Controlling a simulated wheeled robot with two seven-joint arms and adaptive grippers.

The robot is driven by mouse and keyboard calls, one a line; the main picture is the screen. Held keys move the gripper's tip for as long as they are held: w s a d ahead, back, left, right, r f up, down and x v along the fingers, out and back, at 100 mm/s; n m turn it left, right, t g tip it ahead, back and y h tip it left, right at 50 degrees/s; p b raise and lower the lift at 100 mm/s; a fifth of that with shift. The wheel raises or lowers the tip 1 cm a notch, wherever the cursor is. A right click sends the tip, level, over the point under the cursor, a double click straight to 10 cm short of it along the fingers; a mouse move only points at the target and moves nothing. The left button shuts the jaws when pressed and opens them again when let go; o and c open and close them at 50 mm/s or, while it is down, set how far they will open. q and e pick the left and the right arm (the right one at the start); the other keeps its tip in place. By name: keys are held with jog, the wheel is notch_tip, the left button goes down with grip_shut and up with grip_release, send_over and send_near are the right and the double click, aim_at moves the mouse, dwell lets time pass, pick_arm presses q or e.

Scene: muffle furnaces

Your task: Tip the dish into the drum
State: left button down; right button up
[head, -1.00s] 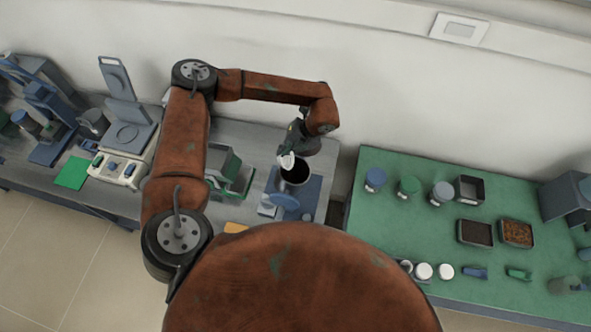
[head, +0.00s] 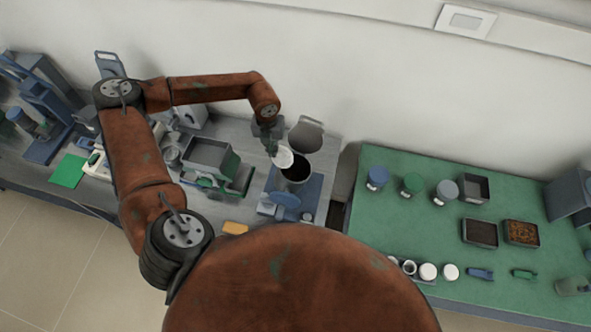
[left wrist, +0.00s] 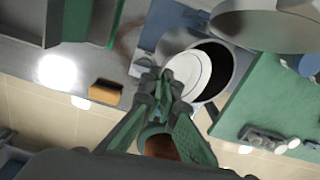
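The white round dish (head: 284,158) is tilted at the left edge of the drum (head: 296,186). My left gripper (head: 270,145) is shut on the dish's rim, up and left of the drum. In the left wrist view, the dish (left wrist: 187,74) shows ringed and white, partly over the drum's dark mouth (left wrist: 214,68), with the fingertips (left wrist: 160,86) at its edge. I cannot tell whether anything is in the dish. My right gripper is not in view.
A green-topped table (head: 400,225) with jars and trays stands to the right, across a gap.

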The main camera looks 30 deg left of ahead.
pick_arm(q)
jog(key=shift+a+f+h+b, duration=0.25)
jog(key=shift+f+h+b, duration=0.15)
jog(key=shift+h, duration=0.3)
jog(key=f+h+b, duration=0.1)
jog(key=h+b, duration=0.1)
jog(key=a+f+t+h+b, duration=0.1)
jog(key=f+b, duration=0.1)
jog(key=shift+s+t+h+b, duration=0.15)
jog(key=shift+t+h+b, duration=0.15)
jog(key=shift+h, duration=0.1)
jog(key=shift+r, duration=0.2)
